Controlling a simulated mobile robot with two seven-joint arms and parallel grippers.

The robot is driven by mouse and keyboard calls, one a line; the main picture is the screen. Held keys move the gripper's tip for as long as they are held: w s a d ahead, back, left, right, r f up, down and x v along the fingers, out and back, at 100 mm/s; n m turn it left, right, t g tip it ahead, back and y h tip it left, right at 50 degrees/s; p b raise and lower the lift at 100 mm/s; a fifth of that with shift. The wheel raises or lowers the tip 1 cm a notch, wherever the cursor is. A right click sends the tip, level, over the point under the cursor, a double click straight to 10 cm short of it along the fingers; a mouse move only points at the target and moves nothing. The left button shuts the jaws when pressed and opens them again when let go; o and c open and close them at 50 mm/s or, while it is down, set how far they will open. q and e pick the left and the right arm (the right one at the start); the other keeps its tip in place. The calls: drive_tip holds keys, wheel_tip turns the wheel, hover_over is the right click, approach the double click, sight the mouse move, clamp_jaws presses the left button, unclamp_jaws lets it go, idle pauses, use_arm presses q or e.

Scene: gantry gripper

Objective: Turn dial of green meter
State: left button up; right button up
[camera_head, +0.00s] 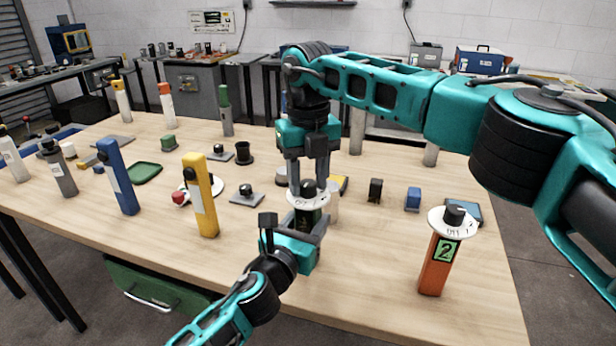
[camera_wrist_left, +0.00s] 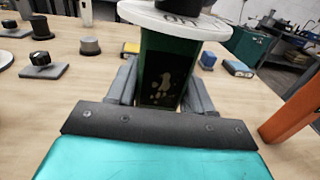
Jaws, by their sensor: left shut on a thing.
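The green meter (camera_head: 311,218) stands upright near the middle of the table, with a white round dial plate (camera_head: 297,199) and a black knob (camera_head: 308,188) on top. In the left wrist view its dark green body (camera_wrist_left: 166,68) sits between the fingers. My left gripper (camera_head: 296,240) is shut on the meter's body from the near side, below the dial. My right gripper (camera_head: 308,180) points straight down over the dial, with its fingers on either side of the knob. Whether they press on the knob is too small to tell.
An orange meter (camera_head: 436,265) with a white dial stands at the right. A yellow tool (camera_head: 200,195) and a blue tool (camera_head: 118,177) stand at the left. A black block (camera_head: 375,190) and a blue block (camera_head: 413,199) lie right of the green meter.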

sight(308, 183)
drive_tip(key=shift+o, duration=1.3)
wheel_tip(308, 183, up, 12)
use_arm(q)
drive_tip(key=o, duration=1.4)
drive_tip(key=v, duration=1.2)
